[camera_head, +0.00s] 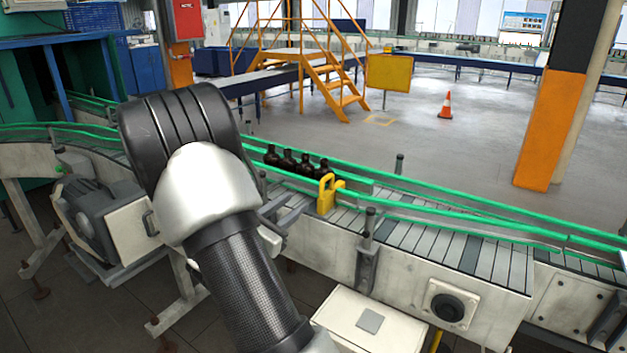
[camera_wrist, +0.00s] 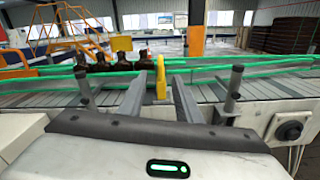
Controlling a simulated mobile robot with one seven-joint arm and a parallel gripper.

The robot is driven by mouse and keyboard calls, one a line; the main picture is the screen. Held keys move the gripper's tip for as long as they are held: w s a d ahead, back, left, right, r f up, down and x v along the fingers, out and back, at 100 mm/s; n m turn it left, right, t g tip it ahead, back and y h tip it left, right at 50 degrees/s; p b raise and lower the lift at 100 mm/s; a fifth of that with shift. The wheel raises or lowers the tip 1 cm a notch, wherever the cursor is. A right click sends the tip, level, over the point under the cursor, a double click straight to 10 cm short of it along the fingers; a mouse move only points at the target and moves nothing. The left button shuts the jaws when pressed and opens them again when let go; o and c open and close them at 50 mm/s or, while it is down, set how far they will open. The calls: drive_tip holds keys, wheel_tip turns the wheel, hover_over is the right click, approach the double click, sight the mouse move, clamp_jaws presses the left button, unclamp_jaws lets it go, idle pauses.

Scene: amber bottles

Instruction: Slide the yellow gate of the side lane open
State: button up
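The yellow gate (camera_head: 326,193) stands upright at the near green guide rail of the conveyor lane. It also shows in the wrist view (camera_wrist: 160,78), in the gap between my fingers as seen from there. Several dark amber bottles (camera_head: 288,160) stand in a row in the lane, just left of the gate; they also show in the wrist view (camera_wrist: 118,63). My gripper (camera_wrist: 157,87) is open and empty, its fingers pointing toward the gate. I cannot tell whether the fingertips reach around it or stop short. In the head view my arm hides part of the lane, and the fingers show only partly.
Dark posts stand on the near side of the lane (camera_head: 368,222), one either side of my fingers in the wrist view (camera_wrist: 233,88). Green rails (camera_head: 450,205) run along the conveyor (camera_head: 440,245). A white box (camera_head: 370,318) is below. The floor behind is open, with a cone (camera_head: 446,106).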

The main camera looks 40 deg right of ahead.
sight(321, 182)
drive_tip(key=p+x, duration=0.1)
drive_tip(key=x, duration=1.6)
drive_tip(key=shift+d, duration=0.1)
clamp_jaws()
